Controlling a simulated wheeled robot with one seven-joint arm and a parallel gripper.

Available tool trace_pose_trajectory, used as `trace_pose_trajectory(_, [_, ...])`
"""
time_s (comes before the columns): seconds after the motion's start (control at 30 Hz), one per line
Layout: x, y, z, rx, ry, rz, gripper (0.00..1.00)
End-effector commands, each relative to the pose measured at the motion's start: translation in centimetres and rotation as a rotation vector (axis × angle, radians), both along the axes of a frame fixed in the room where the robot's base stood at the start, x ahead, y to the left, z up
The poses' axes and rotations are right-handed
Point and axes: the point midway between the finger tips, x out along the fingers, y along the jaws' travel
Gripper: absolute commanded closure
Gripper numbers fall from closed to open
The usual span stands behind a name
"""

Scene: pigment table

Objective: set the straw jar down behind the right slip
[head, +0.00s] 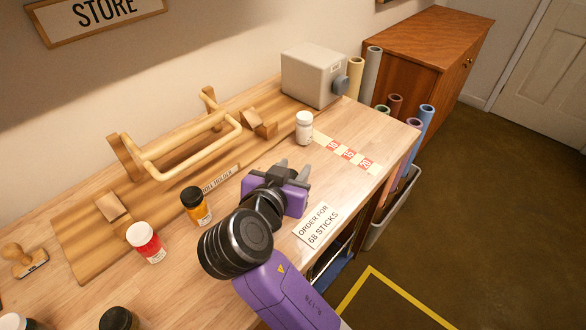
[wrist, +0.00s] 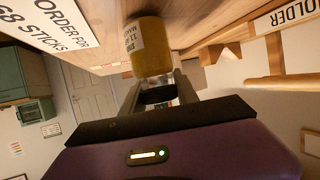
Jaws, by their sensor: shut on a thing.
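My gripper (head: 293,168) reaches over the table with its fingers pointing to the far right. In the wrist view, it is shut on the straw jar (wrist: 152,48), a yellow jar with a white label and a dark lid, held near the lid. In the head view my gripper and wrist hide this jar. I cannot tell whether its base touches the table. Three red-and-white slips lie in a row at the table's right end: a left slip (head: 333,145), a middle slip (head: 348,154) and the right slip (head: 366,163). They are ahead and right of my gripper.
A white jar (head: 304,130) stands left of the slips, near a grey box (head: 314,75). The order card (head: 318,226) lies at the front edge. An orange jar (head: 196,207), a red jar (head: 146,243) and a wooden holder (head: 190,140) are left.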

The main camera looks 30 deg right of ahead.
Motion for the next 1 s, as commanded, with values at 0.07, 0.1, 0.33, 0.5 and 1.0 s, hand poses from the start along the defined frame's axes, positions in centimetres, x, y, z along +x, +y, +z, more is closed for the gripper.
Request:
trace_pose_trajectory(0.07, [0.0, 0.0, 0.1, 0.000, -0.001, 0.000, 1.00])
trace_pose_trajectory(0.1, [0.0, 0.0, 0.0, 0.000, 0.000, 0.000, 1.00])
trace_pose_trajectory(0.33, [0.0, 0.0, -0.3, 0.000, 0.000, 0.000, 0.42])
trace_pose_trajectory(0.5, [0.0, 0.0, -0.2, 0.000, 0.000, -0.001, 0.42])
trace_pose_trajectory(1.0, [-2.6, 3.2, 1.7, 0.001, -0.003, 0.003, 0.42])
